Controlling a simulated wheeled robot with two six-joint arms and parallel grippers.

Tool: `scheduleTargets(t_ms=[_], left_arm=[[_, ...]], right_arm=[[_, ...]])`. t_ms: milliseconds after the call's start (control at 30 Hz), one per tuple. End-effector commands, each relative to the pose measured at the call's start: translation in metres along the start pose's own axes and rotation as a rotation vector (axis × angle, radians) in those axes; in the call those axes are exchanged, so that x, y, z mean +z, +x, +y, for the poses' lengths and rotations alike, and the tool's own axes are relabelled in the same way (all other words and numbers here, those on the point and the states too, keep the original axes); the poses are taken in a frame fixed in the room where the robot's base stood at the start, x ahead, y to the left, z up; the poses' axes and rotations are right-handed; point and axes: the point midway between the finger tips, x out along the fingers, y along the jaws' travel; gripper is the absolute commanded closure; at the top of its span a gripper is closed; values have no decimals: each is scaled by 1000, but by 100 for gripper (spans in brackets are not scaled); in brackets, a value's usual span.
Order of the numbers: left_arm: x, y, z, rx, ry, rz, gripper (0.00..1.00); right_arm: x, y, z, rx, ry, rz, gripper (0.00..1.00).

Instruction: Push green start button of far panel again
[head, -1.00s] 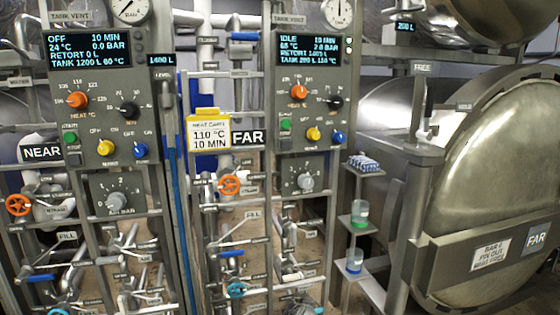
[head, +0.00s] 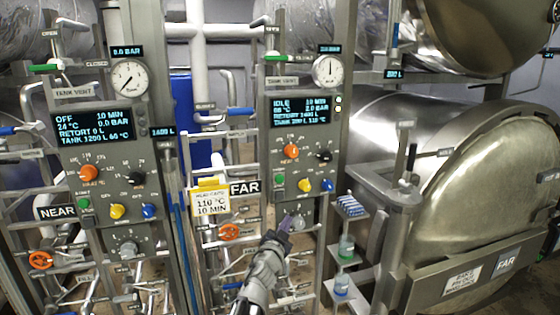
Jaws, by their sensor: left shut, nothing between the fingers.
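The far panel (head: 300,150) stands right of centre in the head view, next to the FAR sign (head: 245,188). Its display (head: 304,112) reads IDLE, 10 MIN. The small green start button (head: 280,180) is at the panel's lower left, left of the yellow knob (head: 304,185) and blue knob (head: 327,185). My left gripper (head: 284,226) is shut and empty. It is just below the green button in the picture, in front of the panel's lowest knob (head: 298,221), which it partly hides. I cannot tell its distance from the panel. My right gripper is not in view.
The near panel (head: 100,160) stands at left, its display reading OFF. A yellow-framed card (head: 209,202) hangs between the panels. An orange handwheel (head: 229,232) and pipework lie left of my arm. Shelves with bottles (head: 346,247) and the big FAR retort door (head: 490,210) are at right.

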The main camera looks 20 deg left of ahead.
Motion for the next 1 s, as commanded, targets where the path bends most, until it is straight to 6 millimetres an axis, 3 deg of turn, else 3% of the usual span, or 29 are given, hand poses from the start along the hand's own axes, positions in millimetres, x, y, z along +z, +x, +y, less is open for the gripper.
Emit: scheduleTargets(t_ms=[33, 300, 1000], left_arm=[[-23, 3, -15, 12, 12, 27, 100], [-66, 6, -34, 80, 52, 133, 100], [-72, 8, -37, 101, 63, 159, 100]], right_arm=[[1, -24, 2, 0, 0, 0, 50], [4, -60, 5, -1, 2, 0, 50], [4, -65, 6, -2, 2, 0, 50]])
